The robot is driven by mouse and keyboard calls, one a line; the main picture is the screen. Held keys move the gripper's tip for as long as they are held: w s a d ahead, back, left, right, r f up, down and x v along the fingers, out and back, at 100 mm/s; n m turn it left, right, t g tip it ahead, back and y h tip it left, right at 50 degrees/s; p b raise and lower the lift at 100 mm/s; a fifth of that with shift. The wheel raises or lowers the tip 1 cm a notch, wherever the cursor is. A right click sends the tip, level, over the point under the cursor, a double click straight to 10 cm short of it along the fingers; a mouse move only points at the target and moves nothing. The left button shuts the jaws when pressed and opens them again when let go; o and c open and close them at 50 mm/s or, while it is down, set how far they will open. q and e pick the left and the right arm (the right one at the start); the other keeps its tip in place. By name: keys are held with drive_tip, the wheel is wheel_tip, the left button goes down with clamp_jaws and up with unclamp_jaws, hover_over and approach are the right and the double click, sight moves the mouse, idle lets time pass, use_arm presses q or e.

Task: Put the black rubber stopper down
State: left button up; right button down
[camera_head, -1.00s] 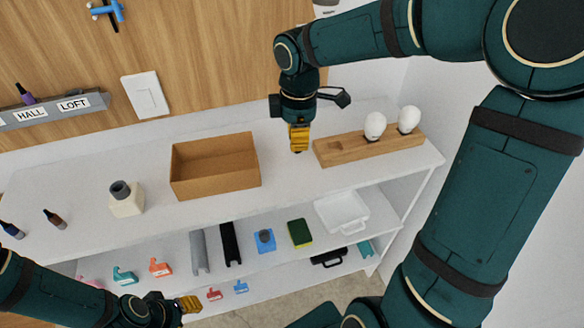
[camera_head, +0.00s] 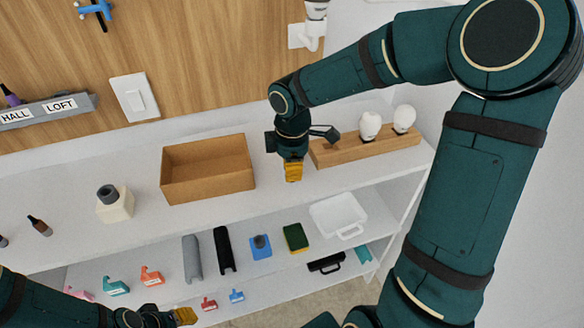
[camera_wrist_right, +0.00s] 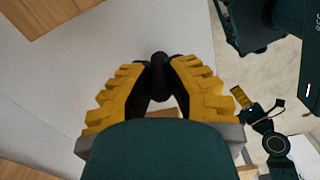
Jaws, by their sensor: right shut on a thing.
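The black rubber stopper (camera_wrist_right: 159,62) shows as a small dark knob between the yellow fingertips of my right gripper (camera_wrist_right: 157,80) in the right wrist view. Those fingers are shut on it. In the head view my right gripper (camera_head: 293,172) points down over the white top shelf (camera_head: 255,215), between the cardboard box and the wooden bulb holder. The stopper is hidden there, and I cannot tell its height over the shelf. My left gripper (camera_head: 185,316) is at the bottom edge of the head view, its fingers too small to judge.
The open cardboard box (camera_head: 208,192) is left of my right gripper. The wooden holder (camera_head: 350,153) with two white bulbs is to its right. A pale block (camera_head: 115,206) with a dark grey cylinder stands further left. The shelf front is clear. The lower shelf holds several items.

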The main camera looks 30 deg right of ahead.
drive_tip(key=c, duration=1)
unclamp_jaws()
drive_tip(key=shift+f, duration=0.15)
wheel_tip(320, 180, up, 12)
drive_tip(key=p, duration=0.3)
drive_tip(key=shift+r, duration=0.2)
drive_tip(key=shift+f, duration=0.1)
